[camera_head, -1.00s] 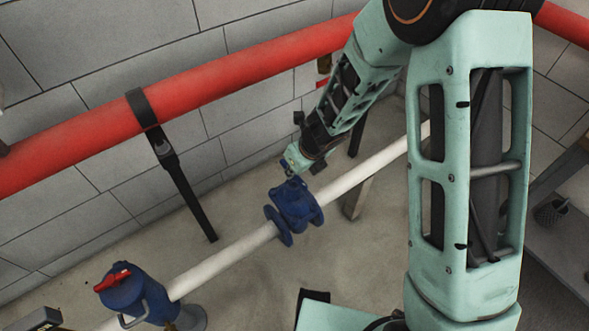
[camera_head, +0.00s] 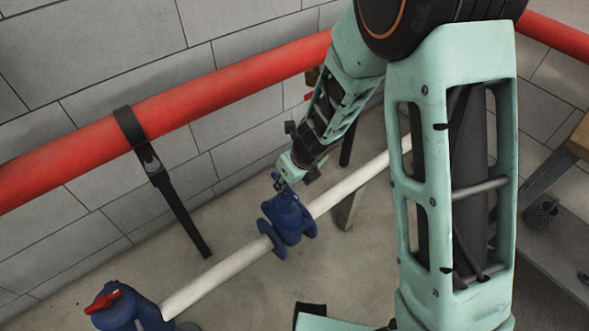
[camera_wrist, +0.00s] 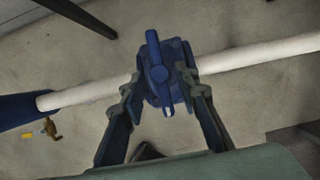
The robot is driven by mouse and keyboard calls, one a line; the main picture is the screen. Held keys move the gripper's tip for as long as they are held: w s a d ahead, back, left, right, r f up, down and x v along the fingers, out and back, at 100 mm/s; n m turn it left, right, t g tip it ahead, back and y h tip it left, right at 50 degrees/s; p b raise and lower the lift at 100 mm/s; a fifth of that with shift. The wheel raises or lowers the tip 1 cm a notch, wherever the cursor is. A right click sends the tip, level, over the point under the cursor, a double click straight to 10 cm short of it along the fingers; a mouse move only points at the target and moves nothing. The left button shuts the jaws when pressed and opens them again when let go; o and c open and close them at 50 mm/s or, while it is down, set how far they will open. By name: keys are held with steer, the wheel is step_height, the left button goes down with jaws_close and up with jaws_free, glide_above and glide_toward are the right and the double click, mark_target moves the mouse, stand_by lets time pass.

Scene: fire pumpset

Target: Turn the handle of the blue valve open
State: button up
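The blue valve (camera_head: 288,222) sits on the white pipe near the middle of the head view. In the wrist view the valve body (camera_wrist: 176,50) lies below its blue bar handle (camera_wrist: 153,48), which runs nearly up and down the picture. My gripper (camera_head: 279,182) is just above the valve top in the head view. In the wrist view my gripper (camera_wrist: 158,76) has its two fingers spread apart, one on each side of the handle. The gripper looks open. I cannot tell whether either finger touches the handle.
The white pipe (camera_head: 215,278) runs diagonally through the valve. A blue fitting with a red handle (camera_head: 104,301) stands at lower left. A thick red pipe (camera_head: 215,100) runs along the block wall, with a black support (camera_head: 180,210) below it. Bare floor lies around the valve.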

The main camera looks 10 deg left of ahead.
steer(key=v, duration=1)
steer(key=shift+r, duration=0.15)
